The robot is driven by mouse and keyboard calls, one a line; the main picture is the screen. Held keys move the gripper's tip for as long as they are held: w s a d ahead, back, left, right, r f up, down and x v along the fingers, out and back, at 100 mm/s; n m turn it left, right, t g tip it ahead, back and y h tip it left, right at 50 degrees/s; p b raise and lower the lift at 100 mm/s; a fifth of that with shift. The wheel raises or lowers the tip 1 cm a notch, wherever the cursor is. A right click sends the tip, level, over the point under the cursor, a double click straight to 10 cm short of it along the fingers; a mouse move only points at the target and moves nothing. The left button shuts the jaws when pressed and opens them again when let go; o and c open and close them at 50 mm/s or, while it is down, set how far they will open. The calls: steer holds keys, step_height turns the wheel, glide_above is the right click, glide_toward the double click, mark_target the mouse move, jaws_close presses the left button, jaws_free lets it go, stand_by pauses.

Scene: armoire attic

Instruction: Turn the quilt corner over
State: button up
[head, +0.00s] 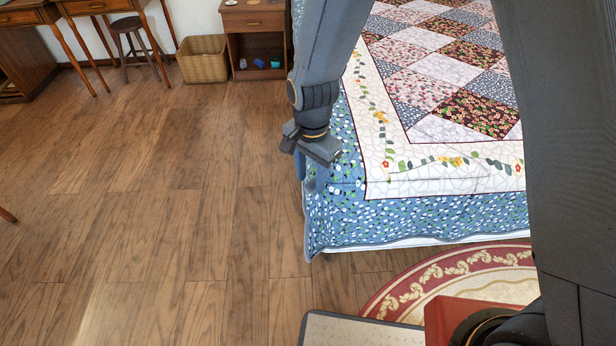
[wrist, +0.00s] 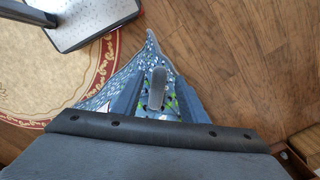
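The quilt (head: 440,90) covers the bed, with a patchwork middle, a white floral band and a blue flowered border (head: 420,215). Its near left corner (head: 318,240) hangs over the bed's edge. In the wrist view the pointed blue corner (wrist: 150,50) shows beyond my gripper. My gripper (head: 318,152) is at the bed's left edge, above and behind that corner, over the blue border. In the wrist view a grey rounded part (wrist: 157,90) lies over the blue cloth, with darker blue-grey shapes on both sides. Whether cloth is pinched there is unclear.
A round red-and-cream rug (head: 440,280) lies at the bed's foot. A nightstand (head: 253,30), a wicker basket (head: 203,60) and a stool (head: 135,40) stand at the back. The wooden floor (head: 180,200) left of the bed is open.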

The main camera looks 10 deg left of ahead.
steer(key=shift+f, duration=0.2)
steer(key=shift+c, duration=0.3)
jaws_close()
steer(key=shift+r, duration=0.2)
